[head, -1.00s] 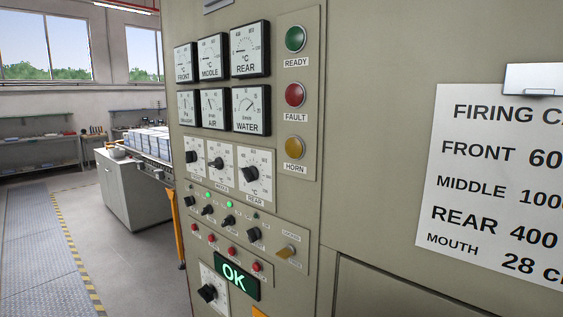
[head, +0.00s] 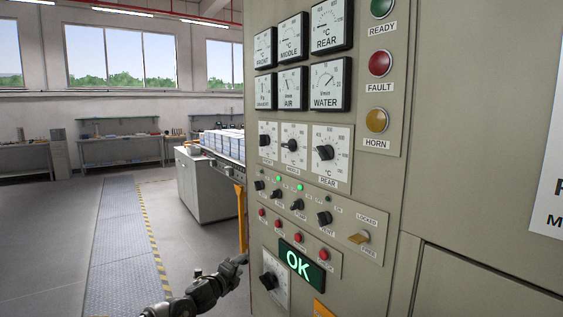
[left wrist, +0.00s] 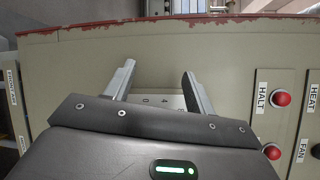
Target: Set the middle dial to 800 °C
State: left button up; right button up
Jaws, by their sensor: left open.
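The middle dial (head: 291,145) is a black knob on a white scale plate, in the row of three dials on the beige control panel. Its knob lies roughly sideways; its setting is too small to read. My left gripper (head: 240,262) is low and left of the panel, apart from the middle dial and below it. In the left wrist view my left gripper (left wrist: 158,72) is open with nothing between its fingers. A pale plate with small markings (left wrist: 165,101) shows behind the fingers, partly hidden by the gripper body. My right gripper is not in view.
The rear dial (head: 325,153) sits right of the middle one. Small knobs, red buttons, a lit OK sign (head: 302,264) and a lower dial (head: 269,282) are below. Red HALT button (left wrist: 281,98) is right in the wrist view. Floor left of the panel is clear.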

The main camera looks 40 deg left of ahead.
pick_arm(q)
jog(key=d+r+m+t+h+b, duration=0.15)
jog(key=r+m, duration=0.25)
jog(key=r, duration=0.7)
jog(key=d+r+m+t+h+b, duration=0.1)
jog(key=d+r+m+t+h, duration=0.2)
jog(key=r, duration=0.8)
jog(key=m+h+b, duration=0.3)
jog(key=m+h, duration=0.3)
jog(key=m, duration=0.8)
send_near(284, 146)
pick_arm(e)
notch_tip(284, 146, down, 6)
pick_arm(q)
jog(key=shift+t, duration=0.35)
jog(key=p+x, duration=0.8)
jog(key=p, duration=0.4)
jog(key=shift+d+p, duration=0.15)
jog(key=shift+p, duration=0.2)
jog(key=shift+w+d, duration=0.1)
jog(key=shift+w, duration=0.55)
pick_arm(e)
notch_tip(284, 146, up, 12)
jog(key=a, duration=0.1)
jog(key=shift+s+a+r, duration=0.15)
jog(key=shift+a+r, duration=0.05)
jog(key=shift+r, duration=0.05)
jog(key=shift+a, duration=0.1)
